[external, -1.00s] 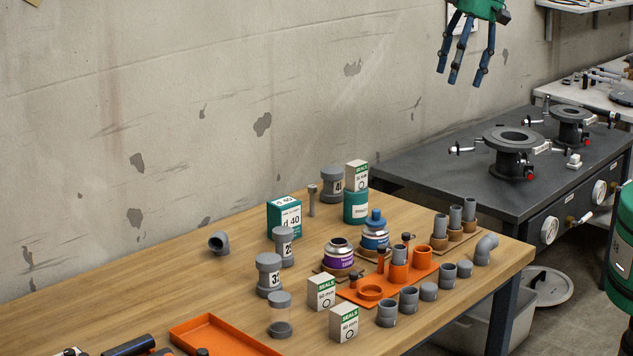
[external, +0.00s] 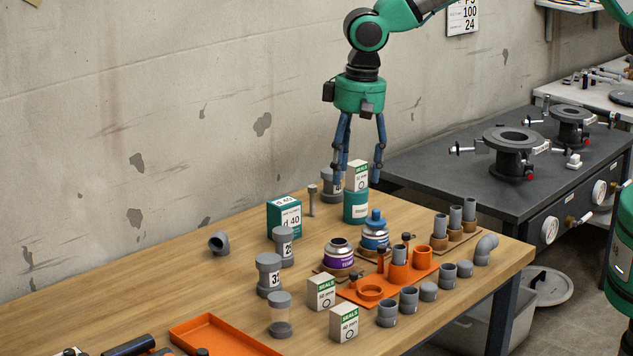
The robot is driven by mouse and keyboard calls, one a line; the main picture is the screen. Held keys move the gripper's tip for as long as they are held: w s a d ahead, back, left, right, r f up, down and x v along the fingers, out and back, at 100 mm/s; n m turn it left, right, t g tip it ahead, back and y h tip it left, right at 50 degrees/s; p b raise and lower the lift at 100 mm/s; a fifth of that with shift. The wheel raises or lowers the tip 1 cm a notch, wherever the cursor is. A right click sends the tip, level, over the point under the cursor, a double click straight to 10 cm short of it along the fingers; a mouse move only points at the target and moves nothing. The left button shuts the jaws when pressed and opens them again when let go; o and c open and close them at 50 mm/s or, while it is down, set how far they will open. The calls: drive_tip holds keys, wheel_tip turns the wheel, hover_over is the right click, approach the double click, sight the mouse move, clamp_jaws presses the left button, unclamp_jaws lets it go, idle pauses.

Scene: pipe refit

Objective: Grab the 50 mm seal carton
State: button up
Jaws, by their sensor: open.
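Three small white seal cartons with green tops show in the external view. One carton (external: 357,177) stands on top of a teal tin (external: 356,207) at the back. Two others, a left carton (external: 321,294) and a right carton (external: 343,323), stand near the front. Their size print is too small to tell surely which is the 50 mm one. My gripper (external: 358,173) is open and empty, pointing down, with its fingers appearing around the carton on the tin. Depth is unclear, and I cannot tell whether they touch it.
A grey fitting (external: 331,186) stands close left of the tin, partly behind my fingers. A teal d 40 box (external: 284,217), a purple-labelled can (external: 338,258) and a blue-topped can (external: 375,234) stand nearby. An orange tray (external: 222,336) lies at the front.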

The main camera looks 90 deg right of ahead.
drive_tip(key=m+g, duration=0.1)
drive_tip(key=m, duration=0.1)
hover_over(321, 278)
wheel_tip(321, 278, down, 14)
drive_tip(key=shift+r, duration=0.2)
drive_tip(key=shift+f, duration=0.15)
drive_tip(key=shift+f+b, duration=0.8)
drive_tip(key=shift+f, duration=3.35)
drive_tip(key=shift+f, duration=0.15)
drive_tip(key=shift+d+f+b, duration=0.1)
drive_tip(key=shift+f+b, duration=0.55)
drive_tip(key=shift+f, duration=1.85)
drive_tip(key=c, duration=1.4)
